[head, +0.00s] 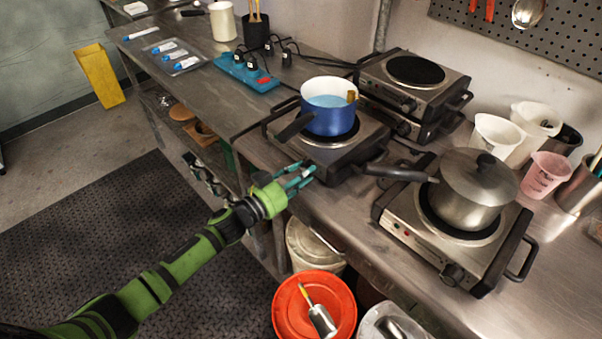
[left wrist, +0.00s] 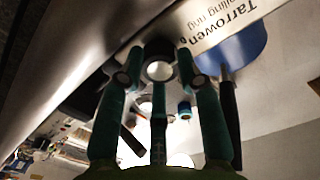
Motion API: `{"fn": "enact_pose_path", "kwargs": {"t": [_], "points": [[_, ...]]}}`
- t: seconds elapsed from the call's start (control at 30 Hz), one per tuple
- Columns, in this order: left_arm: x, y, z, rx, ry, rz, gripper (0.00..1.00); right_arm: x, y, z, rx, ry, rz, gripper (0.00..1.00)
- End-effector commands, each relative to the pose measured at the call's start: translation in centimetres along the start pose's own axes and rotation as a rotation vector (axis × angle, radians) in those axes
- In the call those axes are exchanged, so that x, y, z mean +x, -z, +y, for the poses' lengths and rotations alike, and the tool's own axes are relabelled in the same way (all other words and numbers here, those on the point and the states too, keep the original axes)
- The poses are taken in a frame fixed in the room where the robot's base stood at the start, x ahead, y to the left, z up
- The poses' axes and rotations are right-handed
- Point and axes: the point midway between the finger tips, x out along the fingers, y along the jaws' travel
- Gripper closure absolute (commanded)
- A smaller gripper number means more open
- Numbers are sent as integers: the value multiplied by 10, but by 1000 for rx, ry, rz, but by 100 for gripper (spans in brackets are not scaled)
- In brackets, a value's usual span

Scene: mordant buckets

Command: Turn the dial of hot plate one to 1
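A hot plate (head: 350,158) with a blue pot (head: 333,118) on it stands at the front edge of the bench. I cannot read a number on it to tell whether it is hot plate one. My left gripper (head: 303,175) is at its front face, where the dial is mostly hidden in the head view. In the left wrist view a round grey dial (left wrist: 160,70) lies between the teal fingertips of the left gripper (left wrist: 161,66). The fingers are apart, with narrow gaps visible beside the dial. The dial's setting cannot be read. My right gripper is not in view.
A second hot plate (head: 406,241) with a lidded steel saucepan (head: 470,195) stands to the right. Stacked hot plates (head: 437,82) stand behind. The saucepan's handle (head: 390,172) reaches toward the blue pot's plate. An orange bucket (head: 288,318) stands below the bench edge.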

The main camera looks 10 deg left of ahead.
Motion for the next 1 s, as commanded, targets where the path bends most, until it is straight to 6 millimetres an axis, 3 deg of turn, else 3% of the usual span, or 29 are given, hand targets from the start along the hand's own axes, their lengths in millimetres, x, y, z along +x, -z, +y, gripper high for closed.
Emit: {"fn": "enact_pose_path", "kwargs": {"t": [0.37,1.0], "points": [[0,0,0,59,0,1,97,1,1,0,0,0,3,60],[0,0,0,498,1,1,97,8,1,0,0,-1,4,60]]}}
